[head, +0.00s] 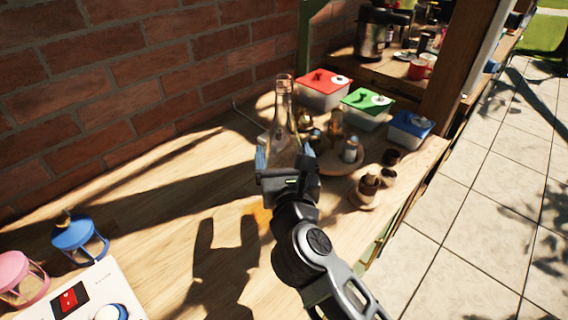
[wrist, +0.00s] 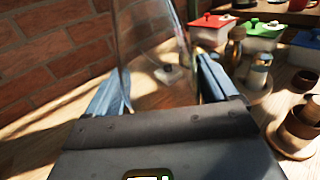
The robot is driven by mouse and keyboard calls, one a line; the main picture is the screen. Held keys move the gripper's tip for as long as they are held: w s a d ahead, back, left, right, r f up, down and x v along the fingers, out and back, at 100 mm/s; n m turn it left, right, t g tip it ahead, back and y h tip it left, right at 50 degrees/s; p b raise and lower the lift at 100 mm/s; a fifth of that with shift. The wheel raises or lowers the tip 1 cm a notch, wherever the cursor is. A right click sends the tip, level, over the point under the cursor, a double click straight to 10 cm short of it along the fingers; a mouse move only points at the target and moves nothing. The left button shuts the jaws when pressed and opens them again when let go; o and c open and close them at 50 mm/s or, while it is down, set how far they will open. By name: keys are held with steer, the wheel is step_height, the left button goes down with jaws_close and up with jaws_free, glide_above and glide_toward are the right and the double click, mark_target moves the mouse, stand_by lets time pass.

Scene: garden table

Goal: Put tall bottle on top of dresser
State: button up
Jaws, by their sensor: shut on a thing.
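The tall bottle (head: 282,115) is clear glass with a narrow neck and stands close to upright in my gripper (head: 284,158). My gripper is shut on its lower body, with a blue finger on each side. In the wrist view the bottle (wrist: 155,50) fills the space between the fingers of my gripper (wrist: 160,92), and its top is out of frame. I cannot tell whether its base touches the wooden tabletop (head: 150,190). A raised wooden surface (head: 385,72) stands at the back right; I cannot tell if it is the dresser.
Red-lidded (head: 323,90), green-lidded (head: 366,108) and blue-lidded (head: 409,130) containers stand behind and right. A round board (head: 343,163) with shakers is close right of the bottle. Small wooden cups (head: 366,190) stand nearer. Lanterns (head: 80,238) are at left. The left-middle tabletop is clear beside the brick wall (head: 100,80).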

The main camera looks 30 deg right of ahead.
steer(key=shift+f, duration=0.85)
steer(key=o, duration=1.5)
steer(key=shift+f, duration=0.1)
steer(key=shift+c, duration=0.2)
steer(key=shift+r, duration=0.2)
steer(key=b+v, duration=0.2)
steer(key=v, duration=1)
steer(key=shift+s, duration=0.1)
